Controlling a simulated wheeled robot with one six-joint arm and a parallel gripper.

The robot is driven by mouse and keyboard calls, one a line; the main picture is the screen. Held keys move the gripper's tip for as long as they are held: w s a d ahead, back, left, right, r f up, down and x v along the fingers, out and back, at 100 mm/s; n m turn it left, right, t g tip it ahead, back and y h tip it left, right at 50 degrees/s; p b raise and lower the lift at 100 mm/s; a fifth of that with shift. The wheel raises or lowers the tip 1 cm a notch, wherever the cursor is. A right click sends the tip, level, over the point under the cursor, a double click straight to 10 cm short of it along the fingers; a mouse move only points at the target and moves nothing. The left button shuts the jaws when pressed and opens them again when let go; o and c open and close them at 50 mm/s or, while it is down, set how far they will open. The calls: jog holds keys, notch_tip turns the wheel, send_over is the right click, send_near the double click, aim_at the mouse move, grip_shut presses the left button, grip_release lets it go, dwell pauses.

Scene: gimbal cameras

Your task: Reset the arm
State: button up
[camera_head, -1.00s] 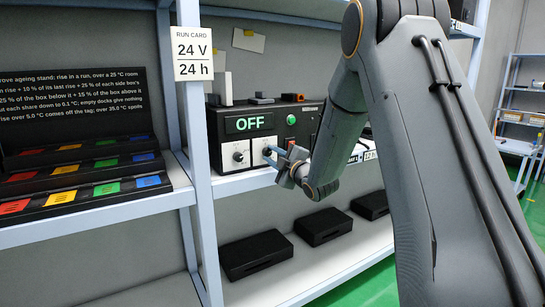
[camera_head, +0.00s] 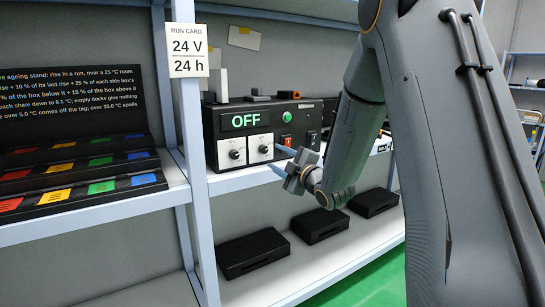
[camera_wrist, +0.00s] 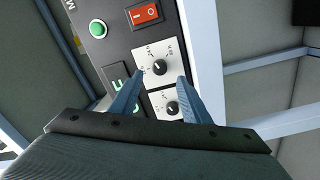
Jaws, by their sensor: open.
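My gripper (camera_head: 285,162) is open and empty in front of the black control box (camera_head: 215,165) on the shelf, just right of its right-hand knob. In the wrist view my two blue fingers (camera_wrist: 155,95) stand apart, with the right-hand knob (camera_wrist: 159,67) beyond and between them and no visible contact. The second knob (camera_wrist: 173,107) shows lower, close to the right finger. The box display (camera_head: 246,120) reads OFF. A green button (camera_head: 287,116) and a red rocker switch (camera_wrist: 145,13) are on its face.
A run card (camera_head: 187,50) on the shelf post reads 24 V / 24 h. A rack with coloured blocks (camera_head: 80,185) stands at left. Several black boxes (camera_head: 253,253) lie on the lower shelf. The shelf's front edge (camera_head: 235,184) runs below my gripper.

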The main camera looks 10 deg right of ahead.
jog(key=shift+s+d, duration=0.2)
jog(key=shift+s, duration=0.4)
jog(key=s+d+f+m+g+h+p, duration=0.1)
jog(key=s+f+m+g+h+p, duration=0.15)
jog(key=s+f+m+g, duration=0.4)
jog(key=s+f+m+g+h+p, duration=0.2)
jog(key=s+m+g+h, duration=0.15)
jog(key=s, duration=0.55)
jog(key=s+a+m+g+p, duration=0.1)
jog(key=s+a+m+g, duration=0.1)
jog(key=s, duration=1)
jog(key=s+a+f+m+g+p, duration=0.1)
jog(key=s+m+g, duration=0.3)
jog(key=s, duration=0.9)
jog(key=shift+s+a+f+m+g+y+p, duration=0.15)
jog(key=shift+a+f+m+g+y+p, duration=0.2)
jog(key=shift+g, duration=0.45)
jog(key=shift+c, duration=0.3)
